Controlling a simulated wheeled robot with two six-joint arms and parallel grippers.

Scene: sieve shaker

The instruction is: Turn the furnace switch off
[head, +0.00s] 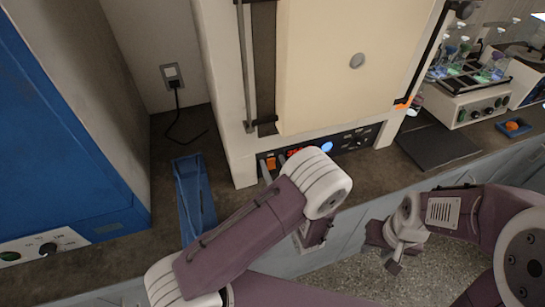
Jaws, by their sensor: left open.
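The furnace is the large cream cabinet (355,65) in the middle, with its door closed. Its dark control panel (345,143) runs along the bottom, with a red display, a blue round light and small knobs. The orange furnace switch (271,163) is at the panel's left end. My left gripper (274,167) is at the switch, open, with grey fingertips showing close to either side of it. Whether they touch it I cannot tell; my own wrist hides much of the gripper. My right gripper (393,262) hangs over the floor at the right, away from the furnace; its jaws are unclear.
A blue tray (194,200) lies on the dark counter left of the furnace. A blue machine (55,130) stands at the far left. A shaker with flasks (468,95) and a dark mat (437,145) are at the right. A wall outlet (172,76) holds a plugged cord.

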